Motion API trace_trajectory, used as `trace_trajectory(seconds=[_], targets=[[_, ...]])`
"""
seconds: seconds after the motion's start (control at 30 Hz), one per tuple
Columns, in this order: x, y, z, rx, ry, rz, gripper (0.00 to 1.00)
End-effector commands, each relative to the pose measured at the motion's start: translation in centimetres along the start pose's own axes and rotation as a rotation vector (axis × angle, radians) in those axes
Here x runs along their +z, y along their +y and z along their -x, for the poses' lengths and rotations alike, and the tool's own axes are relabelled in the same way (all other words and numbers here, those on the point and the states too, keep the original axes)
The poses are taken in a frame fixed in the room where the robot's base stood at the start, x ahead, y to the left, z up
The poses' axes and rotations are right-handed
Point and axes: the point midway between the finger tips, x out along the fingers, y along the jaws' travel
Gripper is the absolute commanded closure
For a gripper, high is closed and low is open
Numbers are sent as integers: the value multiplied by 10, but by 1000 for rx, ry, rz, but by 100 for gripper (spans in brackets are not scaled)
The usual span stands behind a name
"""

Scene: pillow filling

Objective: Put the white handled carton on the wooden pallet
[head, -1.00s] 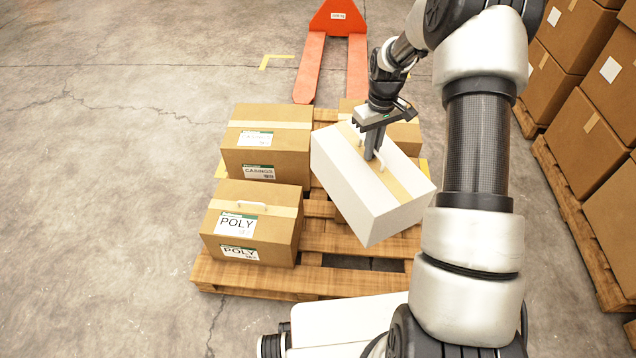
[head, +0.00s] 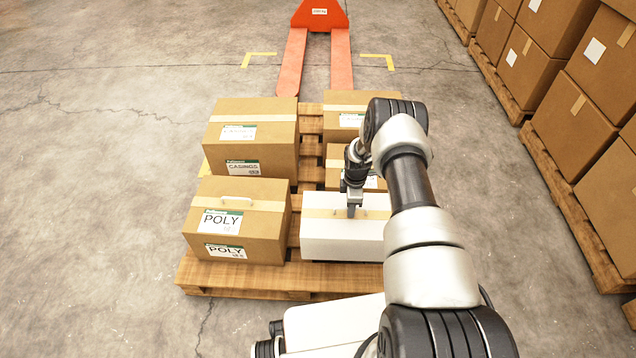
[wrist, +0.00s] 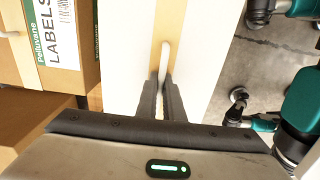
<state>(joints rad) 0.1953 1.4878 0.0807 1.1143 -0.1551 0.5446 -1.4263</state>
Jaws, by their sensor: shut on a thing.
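The white handled carton (head: 342,240), with a tan tape strip along its top, is at the front right of the wooden pallet (head: 250,276). It looks level and squared with the pallet; whether its base touches the slats is hidden. My gripper (head: 352,212) is above the carton, shut on its handle. In the wrist view the two dark fingers (wrist: 160,100) close around the pale handle, over the white carton top (wrist: 120,50).
On the pallet stand a POLY carton (head: 237,220) at front left, a CASINGS carton (head: 250,138) behind it and brown cartons (head: 342,122) at back right. An orange pallet jack (head: 318,15) is behind. Stacked boxes (head: 600,110) line the right side.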

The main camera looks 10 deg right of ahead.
Motion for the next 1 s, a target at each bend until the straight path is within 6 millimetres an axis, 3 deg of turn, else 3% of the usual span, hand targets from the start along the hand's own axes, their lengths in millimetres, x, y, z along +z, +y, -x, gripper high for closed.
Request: trace_trajectory(seconds=[0.3, 0.57, 0.8, 1.0], targets=[[0, 1, -51, 4, 0, 6, 100], [0, 2, -66, 4, 0, 5, 100], [-1, 1, -95, 3, 0, 4, 100], [0, 2, -95, 5, 0, 4, 100]])
